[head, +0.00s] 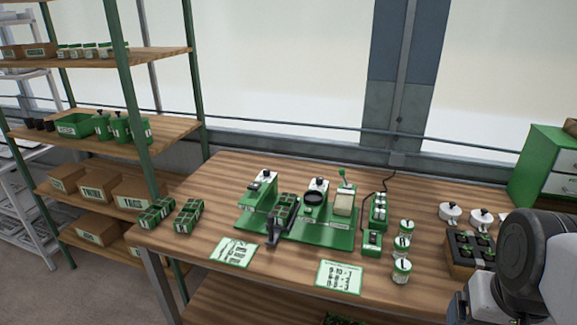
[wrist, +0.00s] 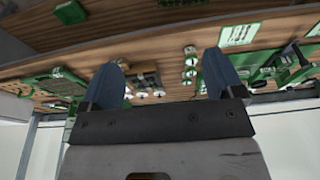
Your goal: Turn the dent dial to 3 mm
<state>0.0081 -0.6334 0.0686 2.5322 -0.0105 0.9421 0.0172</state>
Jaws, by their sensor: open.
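The tray seeder stands on a green base plate (head: 310,236) in the middle of the bench. It has a white and green left station (head: 262,190), a middle station with a round black part (head: 314,198), and a right station with a cream block and green-knobbed lever (head: 343,199).
Two printed cards (head: 234,252) (head: 340,277) lie in front of the seeder. Several labelled jars (head: 402,270) stand to its right, near white lidded pots (head: 450,212) and a crate (head: 462,262). My arm shows at lower right.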

